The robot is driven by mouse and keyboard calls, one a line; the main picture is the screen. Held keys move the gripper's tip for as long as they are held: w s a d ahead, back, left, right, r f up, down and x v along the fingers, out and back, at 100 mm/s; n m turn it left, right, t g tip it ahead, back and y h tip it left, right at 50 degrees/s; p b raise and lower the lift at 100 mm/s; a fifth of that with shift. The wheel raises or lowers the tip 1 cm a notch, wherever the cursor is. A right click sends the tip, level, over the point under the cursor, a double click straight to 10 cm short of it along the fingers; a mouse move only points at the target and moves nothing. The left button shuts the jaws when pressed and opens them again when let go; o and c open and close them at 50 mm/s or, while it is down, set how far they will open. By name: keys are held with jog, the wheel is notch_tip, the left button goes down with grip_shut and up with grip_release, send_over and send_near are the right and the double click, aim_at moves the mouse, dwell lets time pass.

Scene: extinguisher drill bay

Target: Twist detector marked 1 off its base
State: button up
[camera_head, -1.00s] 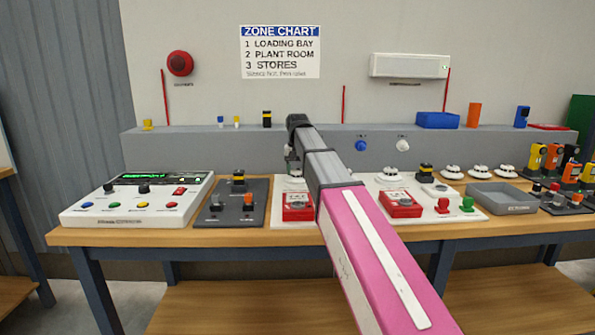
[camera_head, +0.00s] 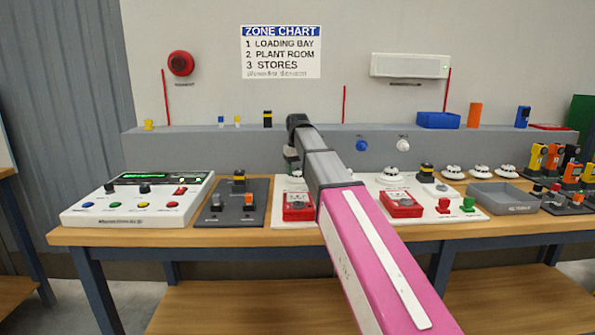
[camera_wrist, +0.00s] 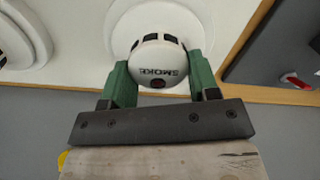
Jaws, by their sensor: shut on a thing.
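In the head view my arm hides the detector and most of the gripper.
Another round white fitting (camera_wrist: 18,38) is at the left in the wrist view. A second white detector (camera_head: 390,174) stands right of my arm, near red call points (camera_head: 298,207) and (camera_head: 401,204).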

jog(key=shift+r, duration=3)
